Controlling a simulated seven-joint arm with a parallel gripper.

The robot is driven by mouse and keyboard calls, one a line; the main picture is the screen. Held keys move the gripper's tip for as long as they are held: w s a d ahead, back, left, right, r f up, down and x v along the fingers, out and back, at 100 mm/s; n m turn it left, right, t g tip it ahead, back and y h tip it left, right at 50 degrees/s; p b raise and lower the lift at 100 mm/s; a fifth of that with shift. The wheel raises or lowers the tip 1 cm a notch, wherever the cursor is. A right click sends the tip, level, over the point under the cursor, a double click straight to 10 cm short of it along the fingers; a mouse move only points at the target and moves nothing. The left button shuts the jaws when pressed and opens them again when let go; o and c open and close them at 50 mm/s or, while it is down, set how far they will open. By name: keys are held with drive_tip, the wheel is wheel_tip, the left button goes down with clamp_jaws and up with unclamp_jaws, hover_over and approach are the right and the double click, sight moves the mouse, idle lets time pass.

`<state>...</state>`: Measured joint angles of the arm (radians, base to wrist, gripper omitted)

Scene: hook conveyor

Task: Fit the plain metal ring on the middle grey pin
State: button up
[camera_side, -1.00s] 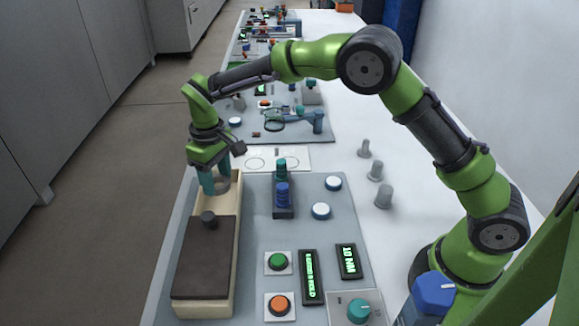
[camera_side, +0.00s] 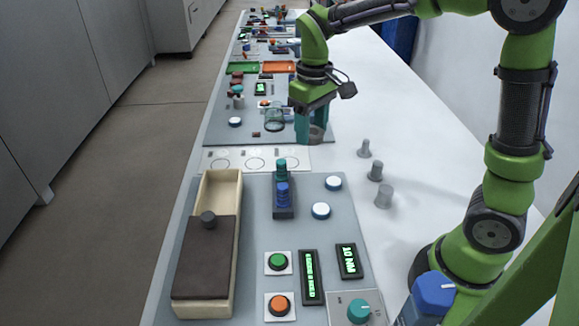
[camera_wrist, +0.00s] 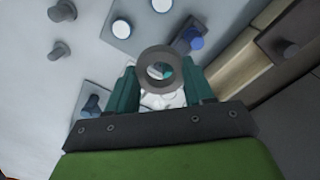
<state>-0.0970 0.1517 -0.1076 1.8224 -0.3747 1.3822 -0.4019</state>
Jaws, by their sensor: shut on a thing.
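My gripper (camera_side: 313,127) is shut on a plain grey metal ring (camera_side: 317,134), above the far grey panel. In the wrist view the ring (camera_wrist: 142,70) sits between the teal fingertips, its hole facing the camera. Three grey pins stand upright on the white table: a far one (camera_side: 364,149), the middle one (camera_side: 375,172) and a near one (camera_side: 383,196). All three are bare. The ring is up and to the left of the middle pin in the side view, clear of it. Grey pins also show at the left of the wrist view.
A wooden box (camera_side: 234,255) with a brown sliding lid (camera_side: 203,258) stands partly open at left, its open part looking empty. A holder with blue and teal pieces (camera_side: 283,212) and white buttons (camera_side: 321,211) are left of the pins. The table right of the pins is clear.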

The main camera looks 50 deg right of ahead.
drive_tip(key=shift+s+f, duration=0.1)
drive_tip(key=shift+f, duration=0.1)
idle(0.3)
drive_tip(key=m, duration=0.7)
hover_over(378, 163)
wheel_tip(378, 163, down, 6)
drive_tip(key=shift+f, duration=3.35)
drive_tip(key=shift+f, duration=2.4)
